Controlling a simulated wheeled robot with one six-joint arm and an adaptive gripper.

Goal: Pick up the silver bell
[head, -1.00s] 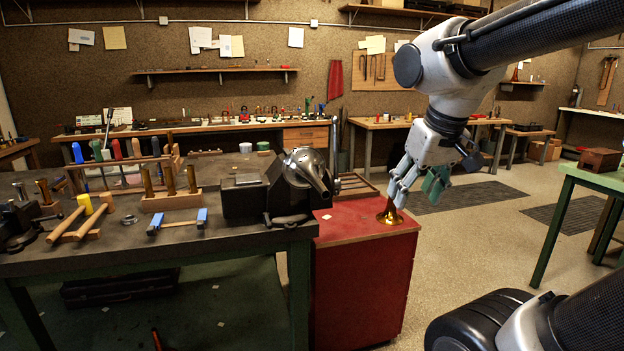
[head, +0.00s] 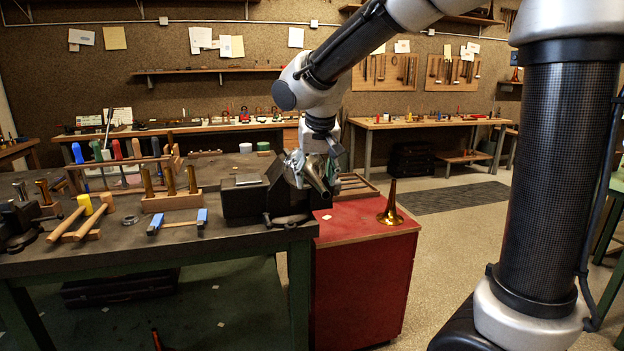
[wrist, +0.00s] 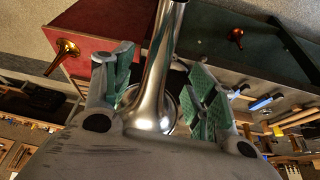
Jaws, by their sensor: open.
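The silver bell (head: 317,183) lies at the right end of the dark bench, by the vise, with its narrow tail pointing down to the right. My gripper (head: 312,172) is over it and hides much of its flare in the head view. In the wrist view, the silver bell (wrist: 160,75) runs between the green-padded fingers of my gripper (wrist: 162,88), its tail toward the top of the picture. The fingers are spread, one on each side of the bell. I cannot tell whether either finger touches it.
A brass bell (head: 391,206) stands flare down on the red cabinet (head: 365,275), right of the bench. The black vise (head: 248,198) is left of the silver bell. Hammers (head: 82,218) and a tool rack (head: 172,202) crowd the bench's left. The floor right of the cabinet is clear.

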